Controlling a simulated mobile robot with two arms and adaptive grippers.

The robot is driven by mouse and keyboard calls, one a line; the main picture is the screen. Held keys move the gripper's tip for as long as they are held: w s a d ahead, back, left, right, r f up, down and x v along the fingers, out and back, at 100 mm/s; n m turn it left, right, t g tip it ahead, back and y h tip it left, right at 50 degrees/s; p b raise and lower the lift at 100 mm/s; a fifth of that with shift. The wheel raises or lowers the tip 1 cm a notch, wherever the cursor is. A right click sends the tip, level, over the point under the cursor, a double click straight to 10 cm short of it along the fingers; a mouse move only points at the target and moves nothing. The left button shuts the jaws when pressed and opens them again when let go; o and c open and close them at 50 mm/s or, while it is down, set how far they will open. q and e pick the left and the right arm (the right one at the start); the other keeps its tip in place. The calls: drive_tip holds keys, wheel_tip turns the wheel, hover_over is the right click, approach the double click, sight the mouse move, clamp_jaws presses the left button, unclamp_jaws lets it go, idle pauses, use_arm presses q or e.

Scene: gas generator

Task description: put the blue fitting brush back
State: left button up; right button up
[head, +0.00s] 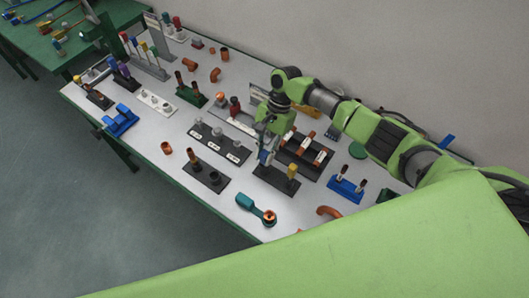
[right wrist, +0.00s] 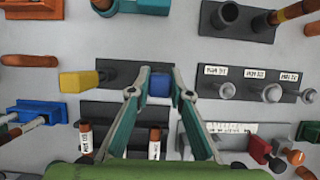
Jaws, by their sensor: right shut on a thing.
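The blue fitting brush (right wrist: 160,86) is between the fingertips of my right gripper (right wrist: 160,95) in the right wrist view. In the head view the blue brush (head: 264,157) is upright below my right gripper (head: 268,141), which is shut on it. A black holder (head: 276,182) is under it, and the brush lines up with the holder's left end. I cannot tell whether its foot is in the holder. The yellow brush (head: 293,172) stands at the holder's right end; it also shows in the right wrist view (right wrist: 78,82). My left gripper is not in view.
A black rack with copper fittings (head: 303,150) stands close behind the holder. A grey-posted stand (head: 217,145) is to the left, a blue stand (head: 345,188) to the right. A teal tool (head: 247,203) lies in front.

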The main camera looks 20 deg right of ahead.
drive_tip(key=o, duration=1)
drive_tip(key=v, duration=1.2)
drive_tip(key=shift+f, duration=0.1)
